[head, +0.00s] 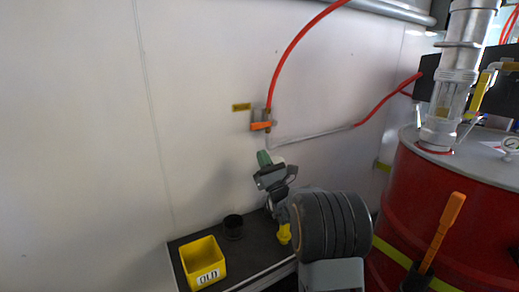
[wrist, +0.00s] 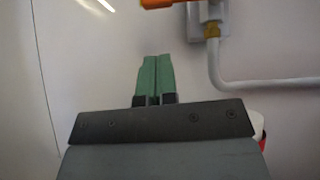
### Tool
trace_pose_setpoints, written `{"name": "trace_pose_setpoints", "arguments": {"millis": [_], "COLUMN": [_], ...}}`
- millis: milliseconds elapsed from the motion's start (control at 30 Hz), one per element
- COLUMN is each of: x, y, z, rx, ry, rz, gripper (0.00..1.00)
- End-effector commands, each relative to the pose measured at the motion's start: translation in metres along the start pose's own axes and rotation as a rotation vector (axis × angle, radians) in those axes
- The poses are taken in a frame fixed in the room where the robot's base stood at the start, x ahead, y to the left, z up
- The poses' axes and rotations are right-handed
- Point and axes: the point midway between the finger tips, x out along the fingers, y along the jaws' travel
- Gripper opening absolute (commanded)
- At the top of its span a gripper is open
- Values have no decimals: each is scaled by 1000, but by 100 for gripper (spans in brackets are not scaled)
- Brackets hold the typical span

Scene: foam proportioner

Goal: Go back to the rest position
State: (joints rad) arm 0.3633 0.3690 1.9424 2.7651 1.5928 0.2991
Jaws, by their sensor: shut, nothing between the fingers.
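My gripper (head: 264,158) is raised in front of the white wall, just below an orange-handled valve (head: 261,126). Its green fingers are together with nothing between them. In the wrist view my gripper (wrist: 155,60) shows two green fingers side by side, pointing at the wall. The valve's orange handle (wrist: 160,3) is at the top edge of that view, apart from the fingertips.
A red hose (head: 290,50) and a pale pipe (head: 310,136) join the valve. A yellow bin (head: 203,257) marked "OLD" and a black cup (head: 233,227) stand on a dark shelf (head: 185,240) below. A red drum (head: 430,205) stands right. Open wall lies left.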

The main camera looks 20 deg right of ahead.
Motion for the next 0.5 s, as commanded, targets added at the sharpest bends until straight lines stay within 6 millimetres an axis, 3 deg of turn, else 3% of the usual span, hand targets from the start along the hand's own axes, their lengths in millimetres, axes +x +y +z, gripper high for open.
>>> {"name": "trace_pose_setpoints", "arguments": {"millis": [200,500], "x": [-40,-68], "y": [2,4], "z": [0,0], "rx": [1,2], "ry": [4,4], "rz": [-2,-2], "gripper": [0,0]}}
